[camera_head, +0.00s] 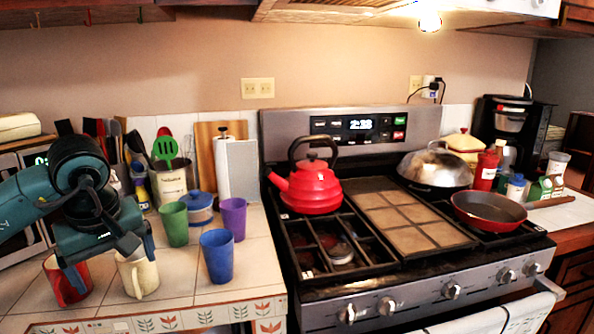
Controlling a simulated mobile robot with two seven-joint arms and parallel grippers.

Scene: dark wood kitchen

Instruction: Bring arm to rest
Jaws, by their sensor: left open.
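My left arm comes in from the left, and its dark teal gripper (108,262) hangs over the tiled counter (190,287). The gripper points down with its fingers apart and nothing visible between them. It is above or in front of a red cup (68,284) and a cream mug (140,278), and one finger overlaps the red cup in the picture. I cannot tell whether it touches either. My right gripper is not in view.
Green (174,224), blue (217,256) and purple (233,218) cups stand right of the gripper. A utensil crock (172,184) stands behind. The stove (415,283) holds a red kettle (312,190), a lidded pan (434,168) and a red skillet (489,211). The counter's front middle is bare.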

